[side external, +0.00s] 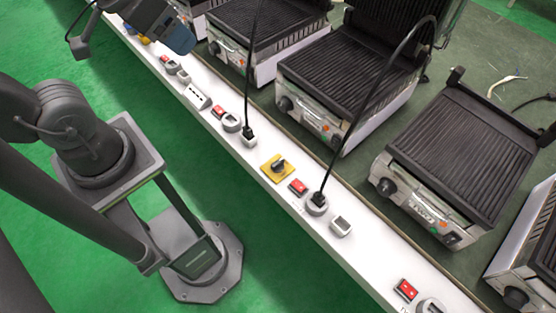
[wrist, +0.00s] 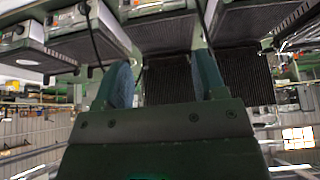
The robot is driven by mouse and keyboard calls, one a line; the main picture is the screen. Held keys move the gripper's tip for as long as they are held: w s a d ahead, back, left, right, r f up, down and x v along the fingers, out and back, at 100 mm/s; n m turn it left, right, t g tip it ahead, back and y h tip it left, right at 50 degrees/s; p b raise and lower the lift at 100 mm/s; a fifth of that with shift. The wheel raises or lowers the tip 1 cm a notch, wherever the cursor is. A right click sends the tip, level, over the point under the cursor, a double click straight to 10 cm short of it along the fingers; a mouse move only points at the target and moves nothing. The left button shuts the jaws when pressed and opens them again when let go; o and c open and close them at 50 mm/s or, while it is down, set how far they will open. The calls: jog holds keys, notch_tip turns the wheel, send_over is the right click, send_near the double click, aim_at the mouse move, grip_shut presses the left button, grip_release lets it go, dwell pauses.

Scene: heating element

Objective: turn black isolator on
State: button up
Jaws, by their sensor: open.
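The black isolator (side external: 277,167) is a black rotary knob on a square yellow plate, set on the white strip in the side view. A red rocker switch (side external: 298,186) sits just right of it. I cannot tell the knob's on or off position from its angle. My gripper (wrist: 163,75) is open and empty in the wrist view, with blue pads on both fingers. In the side view, part of my gripper end shows at the top left, well away from the isolator and near the strip's far end. I cannot make out the isolator in the wrist view.
The white strip (side external: 245,171) runs diagonally and carries several switches and sockets. Black cables rise from a socket (side external: 316,203) and another socket (side external: 248,139), flanking the isolator. Several contact grills stand behind it, including a near one (side external: 455,155). Green floor (side external: 285,275) lies in front.

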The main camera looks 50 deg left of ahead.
jog(key=shift+w, duration=0.35)
jog(key=shift+c, duration=1.4)
jog(key=w+g, duration=0.1)
jog(key=w, duration=0.1)
jog(key=w+d+f+g, duration=0.1)
jog(key=w, duration=0.2)
jog(key=w+f, duration=0.1)
jog(key=w, duration=0.2)
jog(key=shift+d+g, duration=0.15)
jog(key=shift+g, duration=0.25)
jog(key=shift+c, duration=0.5)
jog(key=g, duration=0.3)
send_over(278, 162)
jog(key=w+a, duration=0.1)
jog(key=a, duration=0.3)
notch_tip(278, 162, down, 8)
jog(key=w+d+f+g, duration=0.2)
jog(key=w+f, duration=0.2)
jog(key=f, duration=0.6)
jog(key=s+f, duration=0.1)
jog(key=f, duration=0.8)
jog(key=s+d+f+g, duration=0.1)
jog(key=s+f, duration=0.1)
jog(key=f, duration=0.7)
jog(key=s+f+g, duration=0.1)
jog(key=f, duration=0.8)
jog(key=shift+s+d+f, duration=0.2)
jog(key=shift+s+d, duration=0.2)
grip_shut()
